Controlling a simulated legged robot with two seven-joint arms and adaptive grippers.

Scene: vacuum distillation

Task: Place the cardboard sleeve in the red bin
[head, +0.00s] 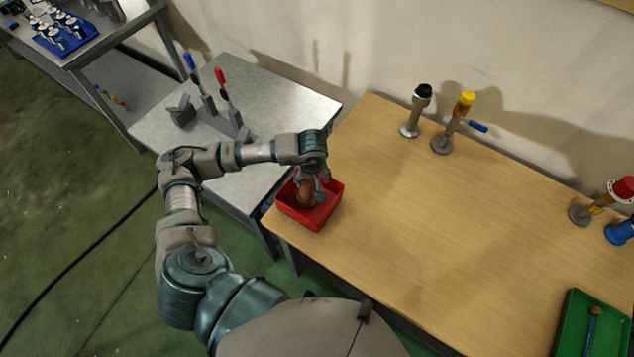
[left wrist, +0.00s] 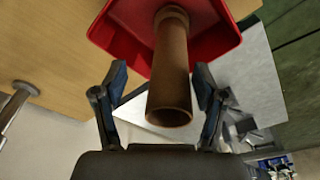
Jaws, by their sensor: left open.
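The cardboard sleeve is a brown hollow tube (left wrist: 170,75), seen between my left gripper's fingers in the left wrist view. In the head view the sleeve (head: 305,194) shows in the red bin (head: 322,216), partly hidden by the gripper. The red bin also shows behind the sleeve in the left wrist view (left wrist: 118,38). My left gripper (head: 317,188) is over the bin. Its fingers (left wrist: 161,85) stand apart on both sides of the sleeve, with gaps between them and it. My right gripper is not in view.
The red bin sits at the left end of the wooden table (head: 400,230). A metal table (head: 270,95) with blue- and red-handled tools stands to the left. Valve fittings (head: 440,143) stand at the back, and a green tray (head: 574,325) lies at the right. The table's middle is clear.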

